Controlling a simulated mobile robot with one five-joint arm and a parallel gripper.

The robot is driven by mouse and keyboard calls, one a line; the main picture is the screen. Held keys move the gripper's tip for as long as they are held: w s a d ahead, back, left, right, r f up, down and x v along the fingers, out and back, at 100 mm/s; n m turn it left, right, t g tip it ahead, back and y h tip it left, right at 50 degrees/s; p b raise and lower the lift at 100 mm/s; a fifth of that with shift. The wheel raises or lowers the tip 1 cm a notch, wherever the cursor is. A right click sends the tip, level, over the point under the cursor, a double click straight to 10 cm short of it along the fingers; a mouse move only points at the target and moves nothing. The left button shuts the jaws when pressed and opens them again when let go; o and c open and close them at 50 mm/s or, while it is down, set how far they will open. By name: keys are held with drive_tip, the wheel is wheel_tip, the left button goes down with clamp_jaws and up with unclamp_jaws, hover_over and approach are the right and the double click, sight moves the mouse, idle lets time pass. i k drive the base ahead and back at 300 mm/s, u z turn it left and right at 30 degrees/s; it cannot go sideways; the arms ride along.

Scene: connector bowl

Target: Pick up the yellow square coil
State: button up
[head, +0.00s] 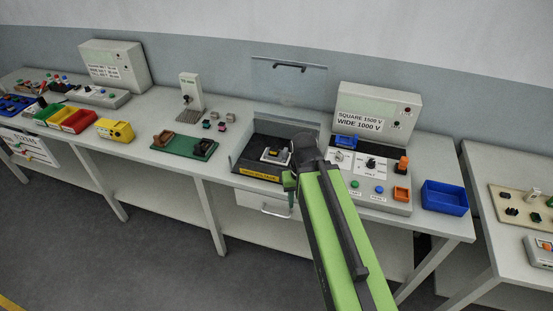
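A small yellow piece (273,152), which looks like the yellow square coil, sits on a pale and dark fixture inside a black-floored test bay (246,158). It is small in the picture, so its exact shape is hard to tell. My green arm reaches up from the bottom right, and its dark wrist stands just right of the fixture. My gripper (290,182) is mostly hidden by the arm, with only a green part showing at the bay's front right. I cannot see its fingertips or whether it holds anything.
A test panel (345,183) with buttons and a knob lies right of the bay, below a sloped display box (376,111). A blue bin (444,198) stands at the bench's right end. A green board (184,146) lies left of the bay. A raised clear cover (289,83) is behind it.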

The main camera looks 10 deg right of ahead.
sight(274, 150)
drive_tip(key=k, duration=1.15)
drive_tip(key=z, duration=0.1)
drive_tip(key=i, duration=1)
drive_tip(key=u, duration=0.8)
drive_tip(key=i, duration=1.3)
drive_tip(key=u, duration=0.85)
